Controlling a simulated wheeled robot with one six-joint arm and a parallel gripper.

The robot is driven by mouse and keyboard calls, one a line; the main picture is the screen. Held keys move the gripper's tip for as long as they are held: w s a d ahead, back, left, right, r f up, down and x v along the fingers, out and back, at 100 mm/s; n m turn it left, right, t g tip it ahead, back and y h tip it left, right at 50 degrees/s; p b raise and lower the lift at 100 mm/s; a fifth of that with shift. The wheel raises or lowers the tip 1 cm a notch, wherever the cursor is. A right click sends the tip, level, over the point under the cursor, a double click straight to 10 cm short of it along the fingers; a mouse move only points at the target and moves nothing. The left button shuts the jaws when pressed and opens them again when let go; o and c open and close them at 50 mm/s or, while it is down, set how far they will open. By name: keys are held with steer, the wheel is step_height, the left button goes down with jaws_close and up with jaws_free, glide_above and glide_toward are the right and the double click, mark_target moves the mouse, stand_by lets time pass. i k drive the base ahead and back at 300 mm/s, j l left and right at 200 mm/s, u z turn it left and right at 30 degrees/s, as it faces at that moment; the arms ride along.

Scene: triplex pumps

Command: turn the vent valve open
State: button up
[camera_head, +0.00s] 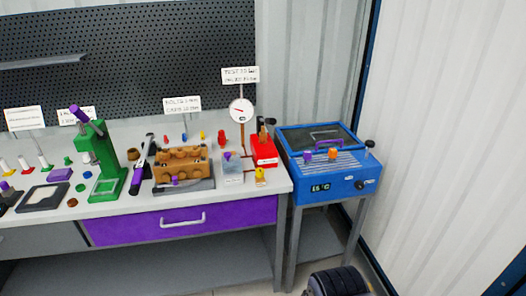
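A pressure-test set stands at the right end of the bench in the head view. It has a round white gauge (241,111) on a post, a red box-shaped unit (264,152) with a dark handle on top, and a pale grey block (232,175) with a small purple part on it. A small yellow fitting (260,175) stands in front of the red unit. No part is labelled as the vent valve, and I cannot tell which one it is or how it is set. My gripper's fingers are not in view; a dark rounded part shows at the bottom edge.
A blue machine (322,172) with a digital display stands right of the bench. A brown pump block (182,166), a green press (98,160) and several small parts crowd the bench (215,199). A purple drawer (178,220) is shut below. A ribbed wall closes the right side.

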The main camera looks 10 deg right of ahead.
mark_target(259, 172)
steer(key=i+j, duration=0.35)
steer(key=i, duration=0.2)
steer(key=i+j, duration=0.35)
steer(key=i, duration=0.15)
steer(key=z, duration=0.05)
